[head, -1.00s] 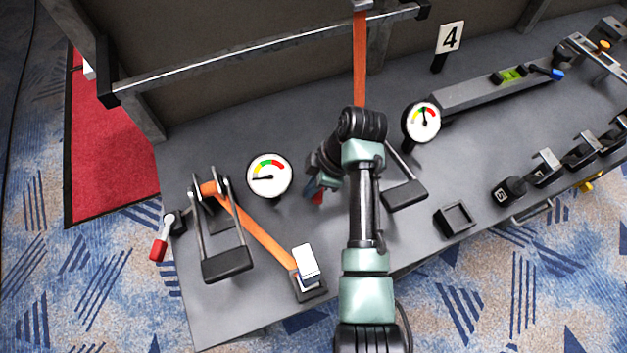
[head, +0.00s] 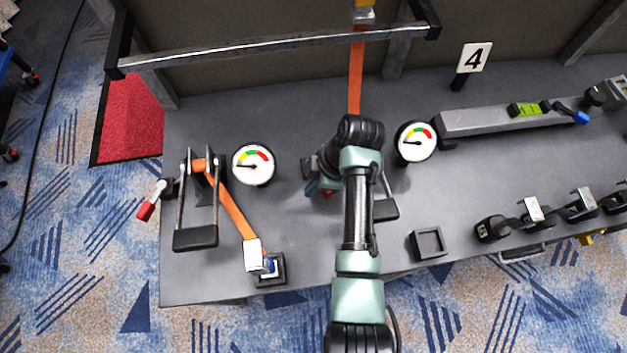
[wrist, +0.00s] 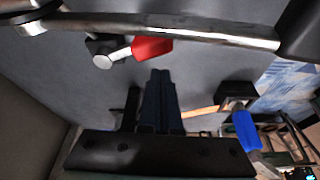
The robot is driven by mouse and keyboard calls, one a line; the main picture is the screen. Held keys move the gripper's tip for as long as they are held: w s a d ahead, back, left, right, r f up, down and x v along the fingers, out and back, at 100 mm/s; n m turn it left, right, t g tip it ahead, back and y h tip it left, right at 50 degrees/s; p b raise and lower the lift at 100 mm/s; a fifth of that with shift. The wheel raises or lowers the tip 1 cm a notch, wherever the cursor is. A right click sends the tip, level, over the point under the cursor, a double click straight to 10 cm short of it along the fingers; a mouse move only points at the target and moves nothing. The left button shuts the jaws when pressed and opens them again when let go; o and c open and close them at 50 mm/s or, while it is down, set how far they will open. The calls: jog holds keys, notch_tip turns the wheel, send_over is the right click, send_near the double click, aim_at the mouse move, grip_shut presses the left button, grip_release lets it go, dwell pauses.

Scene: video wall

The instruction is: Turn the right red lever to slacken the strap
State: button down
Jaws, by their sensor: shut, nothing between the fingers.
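The right red lever (head: 327,193) is mostly hidden behind my arm in the head view. In the wrist view its red grip (wrist: 152,48) and silver shaft lie just beyond my fingertips, beneath a metal bar. My gripper (wrist: 160,72) is shut and empty, its dark fingers pointing at the lever with a small apparent gap; contact cannot be told. The right orange strap (head: 356,80) runs down from the wall behind my arm. The right gauge (head: 415,142) has its needle pointing left, off the green.
The left station has a red-tipped lever (head: 147,207), an orange strap (head: 236,215) and a gauge (head: 253,165), needle left. A metal rail (head: 270,48) crosses the back. A sign "4" (head: 475,57), a small square tray (head: 428,244) and several clamps stand right.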

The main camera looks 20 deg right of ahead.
jog(key=shift+a, duration=0.15)
jog(key=shift+s+d+p, duration=0.45)
jog(key=shift+s+d, duration=0.05)
jog(key=shift+s, duration=0.15)
